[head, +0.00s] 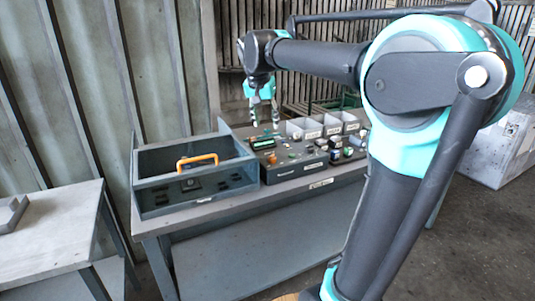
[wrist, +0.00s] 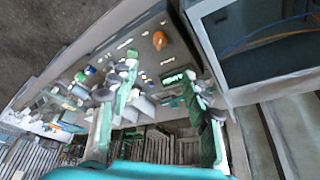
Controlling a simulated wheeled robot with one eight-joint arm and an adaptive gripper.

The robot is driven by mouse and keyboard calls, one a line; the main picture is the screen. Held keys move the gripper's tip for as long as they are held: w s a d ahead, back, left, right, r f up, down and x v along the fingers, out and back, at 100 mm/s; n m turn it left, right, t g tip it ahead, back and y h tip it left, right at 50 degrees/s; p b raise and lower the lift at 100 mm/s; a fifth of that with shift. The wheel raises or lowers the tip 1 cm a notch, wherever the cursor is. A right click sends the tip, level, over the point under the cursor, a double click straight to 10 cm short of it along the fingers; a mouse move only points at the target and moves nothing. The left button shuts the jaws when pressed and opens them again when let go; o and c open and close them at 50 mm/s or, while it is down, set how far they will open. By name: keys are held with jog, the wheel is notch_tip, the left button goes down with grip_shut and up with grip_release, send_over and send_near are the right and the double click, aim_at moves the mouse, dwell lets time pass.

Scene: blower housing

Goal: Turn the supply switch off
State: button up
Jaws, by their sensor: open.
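The control panel (head: 290,160) is a dark sloped box on the bench, with several small knobs, buttons and switches and a green display (head: 264,143). In the wrist view, the panel (wrist: 140,55) shows an orange knob (wrist: 160,40) and the lit display (wrist: 174,78). The labels are too small to read, so I cannot tell which control is the supply switch. My gripper (head: 265,121) is open and empty, pointing down above the back of the panel near the display. In the wrist view, its two green fingers (wrist: 157,86) stand apart, hiding parts of the panel.
A grey open-topped box (head: 152,194) with an orange handle (head: 197,160) stands left of the panel. Labelled grey bins (head: 327,124) stand behind it at the right. A lower table (head: 50,235) is at the left. A corrugated wall (head: 90,80) rises behind.

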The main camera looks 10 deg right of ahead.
aim_at(272, 155)
jog(key=x, duration=1.7)
jog(key=shift+f, duration=0.1)
jog(key=shift+d, duration=0.1)
grip_shut()
